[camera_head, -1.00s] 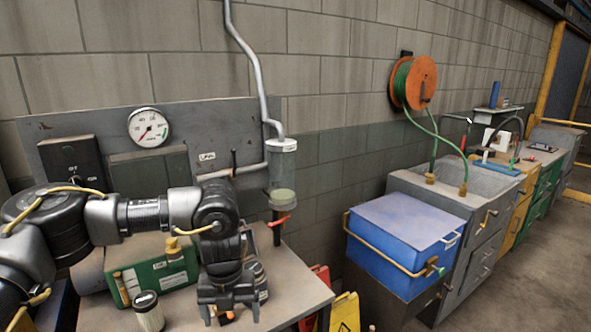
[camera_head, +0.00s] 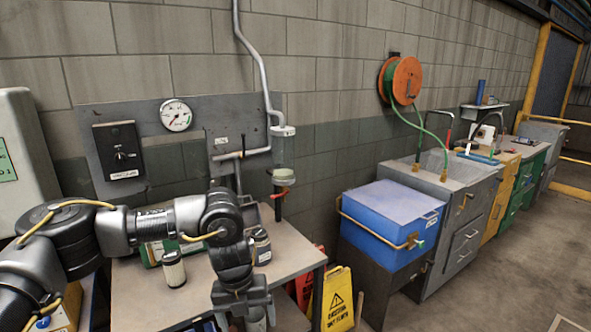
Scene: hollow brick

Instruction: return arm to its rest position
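My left arm comes in from the left across the workbench (camera_head: 140,296). Its gripper (camera_head: 244,316) points down at the bench's front edge, low in the view. Its two fingers are spread apart and hold nothing that I can make out; a grey cylindrical thing shows behind and between them. A pale canister with a dark lid (camera_head: 173,270) stands on the bench left of the gripper. A dark-topped jar (camera_head: 260,247) stands behind the wrist. A green box (camera_head: 152,252) is partly hidden by my arm. My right arm and gripper are not in view.
A wall panel with a gauge (camera_head: 176,115) and a black switch box (camera_head: 119,157) stands behind the bench. A yellow warning sign (camera_head: 338,300), a blue box (camera_head: 392,222) and a sink cabinet (camera_head: 460,205) are to the right. Floor at far right is clear.

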